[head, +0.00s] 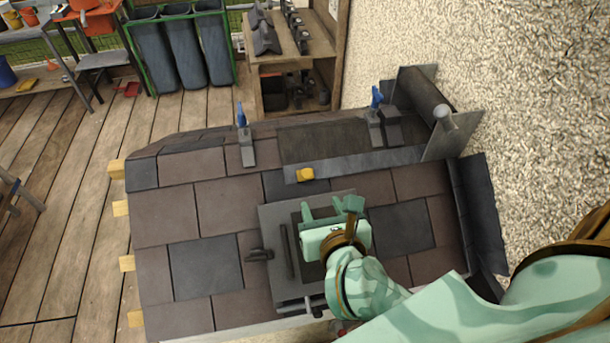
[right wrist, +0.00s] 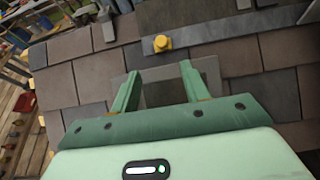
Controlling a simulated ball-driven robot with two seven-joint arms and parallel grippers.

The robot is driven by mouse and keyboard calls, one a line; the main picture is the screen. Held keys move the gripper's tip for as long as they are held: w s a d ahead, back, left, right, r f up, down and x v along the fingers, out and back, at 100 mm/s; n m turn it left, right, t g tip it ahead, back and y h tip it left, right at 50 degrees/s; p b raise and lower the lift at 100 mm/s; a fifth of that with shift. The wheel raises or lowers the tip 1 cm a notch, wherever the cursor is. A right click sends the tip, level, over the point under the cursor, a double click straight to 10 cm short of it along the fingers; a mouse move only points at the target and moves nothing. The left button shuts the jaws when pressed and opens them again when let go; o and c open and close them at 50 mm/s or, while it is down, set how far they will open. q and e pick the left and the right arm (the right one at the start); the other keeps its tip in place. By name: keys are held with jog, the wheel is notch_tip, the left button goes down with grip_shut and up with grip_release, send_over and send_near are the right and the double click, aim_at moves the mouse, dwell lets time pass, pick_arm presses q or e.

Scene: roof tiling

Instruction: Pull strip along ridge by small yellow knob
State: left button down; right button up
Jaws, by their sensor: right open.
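The small yellow knob (head: 305,174) sits near the left end of a long grey strip (head: 370,163) that lies along the upper part of the tiled roof, near the ridge. In the right wrist view the knob (right wrist: 161,43) is beyond my fingertips, with the strip (right wrist: 215,47) running right from it. My right gripper (head: 332,205) is open and empty over the roof, below and slightly right of the knob, and apart from it. Its two green fingers (right wrist: 158,76) show spread in the wrist view. My left gripper is not in view.
A grey framed panel (head: 266,230) lies on the roof under my right gripper, with a dark handle (head: 260,254) beside it. Blue-handled clamps (head: 243,135) stand along the ridge. A metal roller with side plates (head: 425,100) is at the right, near the rough wall (head: 520,80).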

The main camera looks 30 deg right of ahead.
aim_at(306, 173)
jog(key=b+x, duration=0.1)
jog(key=x, duration=1.3)
jog(key=shift+w+d, duration=0.15)
jog(key=shift+w, duration=0.1)
grip_shut()
